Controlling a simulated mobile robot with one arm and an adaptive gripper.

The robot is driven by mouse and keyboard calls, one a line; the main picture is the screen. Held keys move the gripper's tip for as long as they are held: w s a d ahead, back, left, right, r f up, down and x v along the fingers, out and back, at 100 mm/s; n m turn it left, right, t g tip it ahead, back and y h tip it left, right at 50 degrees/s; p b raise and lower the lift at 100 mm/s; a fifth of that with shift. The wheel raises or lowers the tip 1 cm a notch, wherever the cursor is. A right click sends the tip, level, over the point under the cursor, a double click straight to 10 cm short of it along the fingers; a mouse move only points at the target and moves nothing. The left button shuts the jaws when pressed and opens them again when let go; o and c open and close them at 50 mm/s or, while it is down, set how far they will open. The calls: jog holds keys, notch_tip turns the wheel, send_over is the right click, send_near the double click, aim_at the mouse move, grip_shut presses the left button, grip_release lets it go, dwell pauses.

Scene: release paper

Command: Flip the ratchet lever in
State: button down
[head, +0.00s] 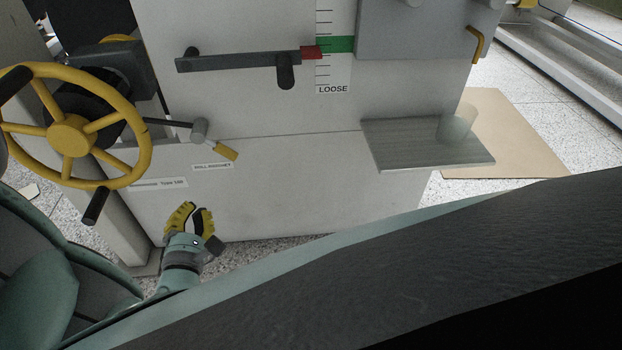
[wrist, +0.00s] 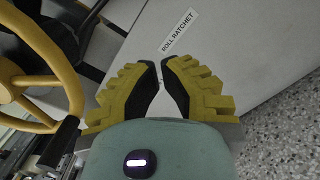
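The ratchet lever (head: 226,153) has a yellow tip and a grey round pivot (head: 199,130), and sits on the machine's front panel above the "ROLL RATCHET" label (head: 213,166). It slants down to the right from the pivot. My gripper (head: 196,208) is below the lever and label, apart from both. In the wrist view, my gripper (wrist: 161,72) shows its two yellow-and-black fingers with a narrow gap between the tips and nothing held. The label (wrist: 178,31) shows just beyond the fingertips there; the lever is not in that view.
A yellow handwheel (head: 68,135) with a dark handle stands left of the lever, and it also shows in the wrist view (wrist: 40,75). A dark bar with a red tip (head: 240,60) is above. A glass-like shelf (head: 425,145) juts out at right. The lower panel is clear.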

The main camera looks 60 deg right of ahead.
jog(key=w+d+r+b, duration=0.3)
jog(key=w+d, duration=0.1)
jog(key=d, duration=0.6)
jog(key=shift+w+d, duration=0.15)
jog(key=shift+w+r, duration=0.1)
jog(key=shift+r, duration=0.05)
dwell(0.4)
jog(key=shift+s+d+n, duration=0.1)
jog(key=shift+s+n, duration=0.2)
jog(key=shift+n, duration=0.1)
